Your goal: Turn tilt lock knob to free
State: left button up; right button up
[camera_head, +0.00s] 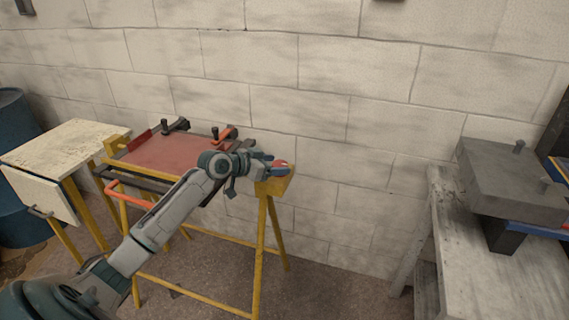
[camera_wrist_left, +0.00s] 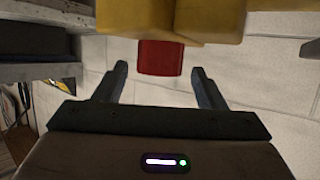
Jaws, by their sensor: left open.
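The tilt lock knob is red; in the head view this knob (camera_head: 281,164) shows as a small red patch at the right end of the yellow bench frame (camera_head: 276,185). In the left wrist view the red knob (camera_wrist_left: 160,58) projects from a yellow block (camera_wrist_left: 170,18). My left gripper (camera_head: 271,167) is at that end of the frame, and its fingers partly hide the knob. In the left wrist view the gripper (camera_wrist_left: 159,71) is open, with one finger on each side of the knob and a visible gap on both sides. My right gripper is not in view.
A reddish panel (camera_head: 168,153) with dark clamps lies in the frame left of my gripper. A pale table (camera_head: 65,143) stands left, a grey workbench (camera_head: 480,265) right. The block wall is close behind.

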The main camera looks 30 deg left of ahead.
aim_at(279, 164)
pick_arm(q)
jog(key=shift+x, duration=2.1)
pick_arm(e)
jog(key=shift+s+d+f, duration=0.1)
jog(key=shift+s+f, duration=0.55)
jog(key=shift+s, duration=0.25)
pick_arm(q)
jog(key=c, duration=1)
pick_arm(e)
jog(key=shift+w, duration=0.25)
pick_arm(q)
jog(key=shift+p, duration=0.3)
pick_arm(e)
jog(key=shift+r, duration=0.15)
